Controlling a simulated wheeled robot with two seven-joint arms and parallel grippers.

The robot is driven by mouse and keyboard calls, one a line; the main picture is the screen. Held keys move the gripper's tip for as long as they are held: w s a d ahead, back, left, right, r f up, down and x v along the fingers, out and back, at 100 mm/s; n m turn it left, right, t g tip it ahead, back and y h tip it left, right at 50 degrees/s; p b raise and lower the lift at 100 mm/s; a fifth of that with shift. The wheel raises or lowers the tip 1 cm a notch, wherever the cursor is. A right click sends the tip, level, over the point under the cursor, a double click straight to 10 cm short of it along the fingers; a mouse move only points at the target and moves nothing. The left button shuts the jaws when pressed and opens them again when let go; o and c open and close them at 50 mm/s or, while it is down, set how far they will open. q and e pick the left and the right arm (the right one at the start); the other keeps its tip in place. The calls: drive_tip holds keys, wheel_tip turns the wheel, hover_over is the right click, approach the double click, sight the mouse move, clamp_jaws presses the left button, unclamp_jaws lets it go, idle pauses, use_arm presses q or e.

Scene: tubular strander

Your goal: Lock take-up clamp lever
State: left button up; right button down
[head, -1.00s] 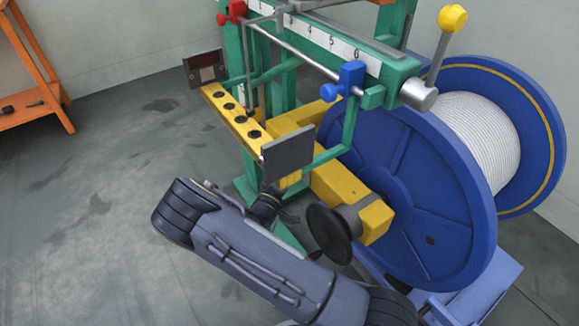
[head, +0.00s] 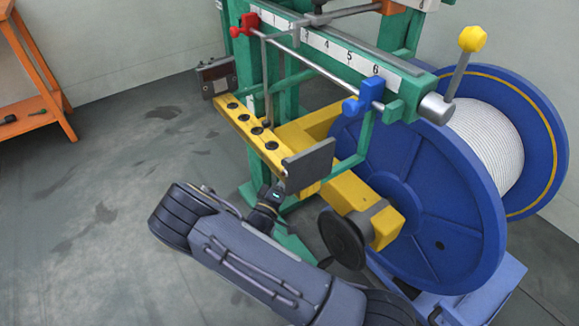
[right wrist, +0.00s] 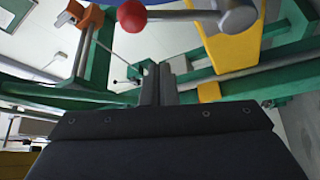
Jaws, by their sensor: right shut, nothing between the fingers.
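A lever with a red ball (right wrist: 131,16) and a grey metal hub (right wrist: 238,16) lies across the top of the right wrist view, beside a yellow part (right wrist: 232,45). Another lever with a yellow ball (head: 472,38) stands up from the right end of the green rail in the head view. I cannot tell which is the take-up clamp lever. My right gripper (right wrist: 160,85) is shut and empty, its fingers below the red-ball lever in the picture and apart from it. In the head view my right wrist is by the grey plate; its fingertips are hidden. My left gripper is not in view.
The yellow bar (head: 240,125) with black knobs and a grey plate (head: 308,165) stand close to my right wrist. A black handwheel (head: 343,238) and the large blue reel (head: 440,210) are to the right. Open floor (head: 90,200) lies left.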

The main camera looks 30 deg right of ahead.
drive_tip(key=v, duration=0.6)
drive_tip(key=shift+w+f+p, duration=0.1)
drive_tip(key=shift+p, duration=0.3)
